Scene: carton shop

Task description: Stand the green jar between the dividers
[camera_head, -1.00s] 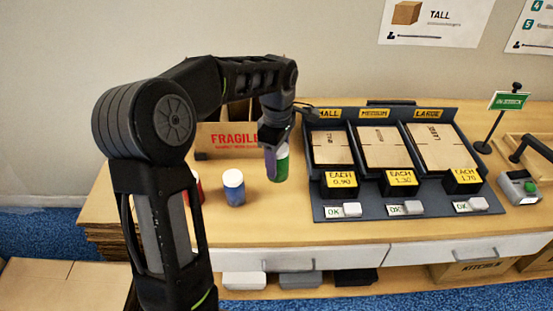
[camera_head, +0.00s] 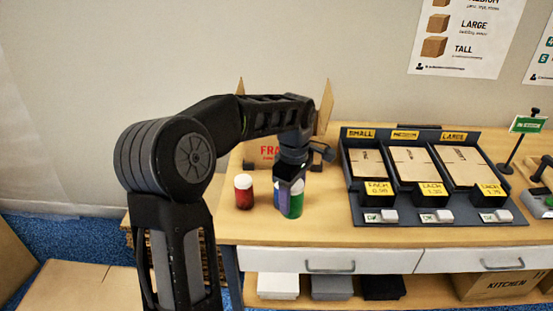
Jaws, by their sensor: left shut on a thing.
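My left gripper (camera_head: 290,178) points down and is shut on the green jar (camera_head: 295,203), which looks upright. The jar is at the left part of the counter, in front of the blue jar (camera_head: 281,197); I cannot tell whether its base touches the counter. The blue jar is mostly hidden by the gripper and green jar. A red jar (camera_head: 244,195) with a white lid stands to their left. A carton marked FRAGILE (camera_head: 263,153) is behind, largely covered by my left arm. No dividers can be made out. My right gripper is out of view.
A dark price rack with flat cartons (camera_head: 353,216) stands right of the jars. A green sign (camera_head: 527,124) on a stand is farther right. The counter (camera_head: 280,232) is clear in front of the jars. Drawers and a lower shelf are below.

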